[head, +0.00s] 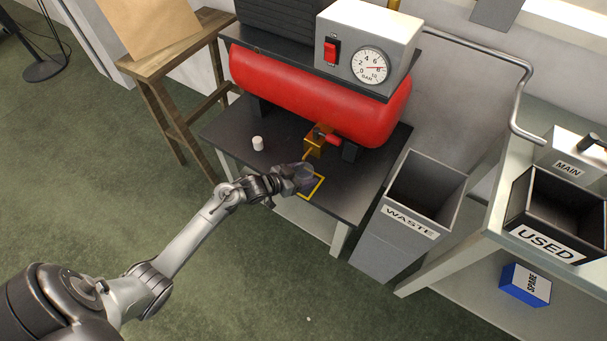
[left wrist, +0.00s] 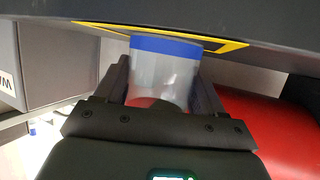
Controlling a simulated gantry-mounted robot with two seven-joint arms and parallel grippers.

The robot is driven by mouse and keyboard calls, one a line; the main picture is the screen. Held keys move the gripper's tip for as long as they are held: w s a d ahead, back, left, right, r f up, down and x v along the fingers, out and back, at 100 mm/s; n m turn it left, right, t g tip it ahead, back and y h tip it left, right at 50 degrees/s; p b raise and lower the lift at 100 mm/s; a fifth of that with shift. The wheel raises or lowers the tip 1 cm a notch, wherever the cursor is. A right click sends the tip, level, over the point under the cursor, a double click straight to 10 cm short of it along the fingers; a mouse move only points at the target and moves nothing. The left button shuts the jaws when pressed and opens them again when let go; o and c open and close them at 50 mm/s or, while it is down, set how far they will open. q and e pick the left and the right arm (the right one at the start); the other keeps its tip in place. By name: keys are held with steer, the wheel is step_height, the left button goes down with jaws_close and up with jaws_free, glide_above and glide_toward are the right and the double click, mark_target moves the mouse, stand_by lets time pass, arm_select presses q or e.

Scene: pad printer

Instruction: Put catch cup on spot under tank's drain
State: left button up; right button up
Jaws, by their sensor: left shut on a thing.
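The catch cup (left wrist: 160,70) is clear with a blue band at one end. My left gripper (head: 293,178) is shut on it; in the left wrist view one dark finger of the gripper (left wrist: 163,92) is on each side of the cup. In the head view the cup (head: 304,172) shows as a small translucent shape over the yellow-outlined spot (head: 319,187). The blue end is close to the yellow outline (left wrist: 225,46) in the left wrist view; I cannot tell whether it touches. The brass drain (head: 316,143) is just behind the cup, below the red tank (head: 300,92). My right gripper is not in view.
A small white cap-like piece (head: 258,143) stands on the dark tabletop (head: 230,130) left of the drain. A grey waste bin (head: 385,240) stands right of the table. The tank and gauge box (head: 368,40) overhang the back. The tabletop's left part is mostly clear.

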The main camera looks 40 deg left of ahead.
arm_select(q)
steer(key=o, duration=1)
steer(key=shift+s+a+r+p, duration=0.1)
steer(key=shift+s+r+p, duration=0.3)
steer(key=shift+p, duration=0.05)
steer(key=p+v, duration=0.5)
steer(key=v, duration=0.5)
steer(key=s+d+r+g+y, duration=0.1)
steer(key=s+d+r+g, duration=0.1)
steer(key=s+d, duration=0.3)
steer(key=s+d+r+g+y, duration=0.1)
steer(key=s+d+r+g, duration=0.1)
steer(key=s+d+g, duration=0.2)
steer(key=s+d+r+n+g+y, duration=0.1)
steer(key=s+d+r+g, duration=0.2)
steer(key=s+d, duration=0.4)
steer(key=s, duration=0.3)
steer(key=shift+g, duration=0.3)
steer(key=shift+r, duration=0.15)
